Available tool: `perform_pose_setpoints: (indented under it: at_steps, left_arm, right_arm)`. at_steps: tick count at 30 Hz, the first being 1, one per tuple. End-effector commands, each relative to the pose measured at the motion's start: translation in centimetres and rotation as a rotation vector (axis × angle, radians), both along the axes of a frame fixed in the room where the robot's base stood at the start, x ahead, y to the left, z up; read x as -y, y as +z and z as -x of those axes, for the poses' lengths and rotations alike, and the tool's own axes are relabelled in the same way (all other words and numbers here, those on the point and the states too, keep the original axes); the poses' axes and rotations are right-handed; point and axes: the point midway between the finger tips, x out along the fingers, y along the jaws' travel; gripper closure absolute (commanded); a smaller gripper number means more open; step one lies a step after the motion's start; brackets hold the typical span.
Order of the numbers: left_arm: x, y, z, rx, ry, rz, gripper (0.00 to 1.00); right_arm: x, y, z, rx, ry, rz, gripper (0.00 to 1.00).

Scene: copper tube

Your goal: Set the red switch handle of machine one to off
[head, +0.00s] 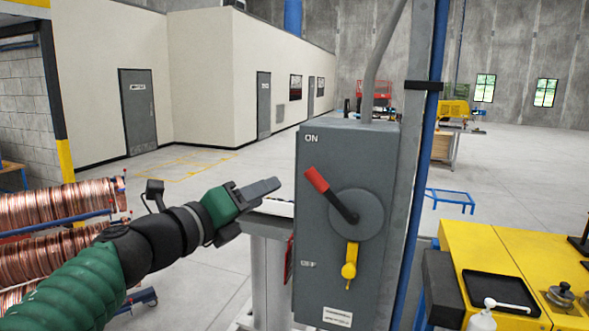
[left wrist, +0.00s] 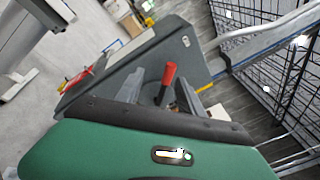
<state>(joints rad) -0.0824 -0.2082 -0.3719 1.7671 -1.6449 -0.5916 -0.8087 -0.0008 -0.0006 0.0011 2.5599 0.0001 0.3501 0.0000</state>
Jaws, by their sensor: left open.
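The grey switch box (head: 340,280) stands upright in the head view, marked ON near its top and with a lower label, probably OFF. Its red-tipped switch handle (head: 330,194) slants up and left from the round hub, towards the ON side. A yellow latch (head: 349,262) hangs below the hub. My left gripper (head: 268,190) is left of the box, pointing right at handle height, apart from the handle and empty. In the left wrist view the red handle (left wrist: 169,76) shows beyond and between my open fingers (left wrist: 160,88). My right gripper is not in view.
Copper coils (head: 60,208) sit on a rack at left. A grey post (head: 415,120) with a blue pipe runs beside the box. A yellow bench (head: 480,245) with a black tray (head: 500,290) and a white bottle (head: 482,320) is at right. Open floor lies behind.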

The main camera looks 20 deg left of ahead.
Motion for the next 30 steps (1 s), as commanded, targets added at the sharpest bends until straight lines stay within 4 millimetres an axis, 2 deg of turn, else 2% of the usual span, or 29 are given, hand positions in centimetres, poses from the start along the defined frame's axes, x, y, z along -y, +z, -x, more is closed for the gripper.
perform_pose_setpoints:
  at_steps: [3,6,12,18,25,30]
  left_arm:
    - [2.1,0.3,-3.1,-0.004,-0.003,-0.007,0.55]
    - [3.2,0.4,-5.6,-0.004,-0.002,-0.009,0.55]
    - [3.1,0.3,-9.5,-0.001,-0.002,0.001,0.55]
    - [2.7,0.1,-10.9,0.003,-0.001,0.006,0.55]
    - [3.5,0.1,-10.9,0.002,0.000,0.002,0.56]
    - [4.1,0.2,-10.9,0.002,0.000,-0.001,0.78]
  right_arm:
    - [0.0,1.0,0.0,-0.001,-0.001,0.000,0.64]
    - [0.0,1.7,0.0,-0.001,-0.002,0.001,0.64]
    - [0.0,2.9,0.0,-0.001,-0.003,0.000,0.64]
    - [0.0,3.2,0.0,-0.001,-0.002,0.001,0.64]
    - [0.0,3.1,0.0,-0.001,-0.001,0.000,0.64]
    - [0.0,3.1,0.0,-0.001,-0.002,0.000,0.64]
